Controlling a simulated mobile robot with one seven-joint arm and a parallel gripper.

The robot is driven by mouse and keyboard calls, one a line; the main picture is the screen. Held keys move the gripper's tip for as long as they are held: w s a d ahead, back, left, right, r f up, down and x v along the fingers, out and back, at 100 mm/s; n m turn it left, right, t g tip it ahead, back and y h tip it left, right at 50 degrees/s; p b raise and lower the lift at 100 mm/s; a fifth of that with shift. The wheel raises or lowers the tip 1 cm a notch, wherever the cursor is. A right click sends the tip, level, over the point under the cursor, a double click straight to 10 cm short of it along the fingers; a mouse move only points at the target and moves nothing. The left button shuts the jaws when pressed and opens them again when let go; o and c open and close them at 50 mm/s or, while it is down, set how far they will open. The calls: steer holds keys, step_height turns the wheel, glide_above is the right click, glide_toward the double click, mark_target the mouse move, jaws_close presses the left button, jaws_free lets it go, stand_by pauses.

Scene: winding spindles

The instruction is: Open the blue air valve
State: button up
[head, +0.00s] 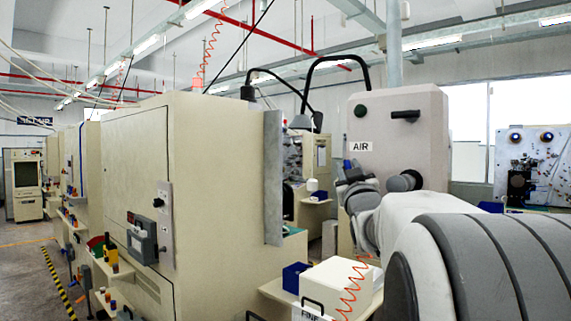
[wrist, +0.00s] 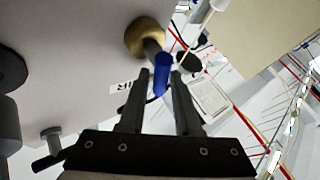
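The blue air valve handle (wrist: 162,72) shows in the wrist view, on a grey stem in front of a round brass fitting (wrist: 145,36) on a pale cabinet face. In the head view the handle (head: 347,164) is a small dark blue spot below the AIR label (head: 360,146), partly hidden by my gripper (head: 349,180). In the wrist view my gripper (wrist: 162,78) is open, with one black finger on each side of the handle's end. I see no clear contact between finger and handle.
The pale cabinet (head: 425,135) with the valve carries a black handle (head: 405,115) and a dark round knob. A large beige machine (head: 220,150) stands to the left. A white box (head: 335,280) and a blue bin (head: 295,277) sit on a low shelf below my arm.

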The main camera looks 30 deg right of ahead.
stand_by(0.3)
jaws_close()
steer(key=shift+b, duration=0.3)
steer(key=shift+s+f+m+h+b, duration=0.1)
steer(key=shift+f+m+h+b, duration=0.2)
steer(key=shift+b, duration=0.85)
steer(key=m+b, duration=0.1)
steer(key=b, duration=0.1)
steer(key=h+b, duration=0.1)
steer(key=b, duration=0.1)
steer(key=shift+s+d+r+m, duration=0.1)
steer(key=shift+s+r+m, duration=0.05)
steer(key=shift+m, duration=0.25)
steer(key=b, duration=0.1)
steer(key=m+h+b, duration=0.1)
steer(key=b, duration=0.1)
steer(key=shift+s+d+r+m, duration=0.1)
steer(key=shift+s+r+m, duration=0.1)
steer(key=shift+m, duration=0.1)
steer(key=shift+r+m+h, duration=0.15)
steer(key=shift+m+h, duration=0.15)
steer(key=shift+h, duration=0.2)
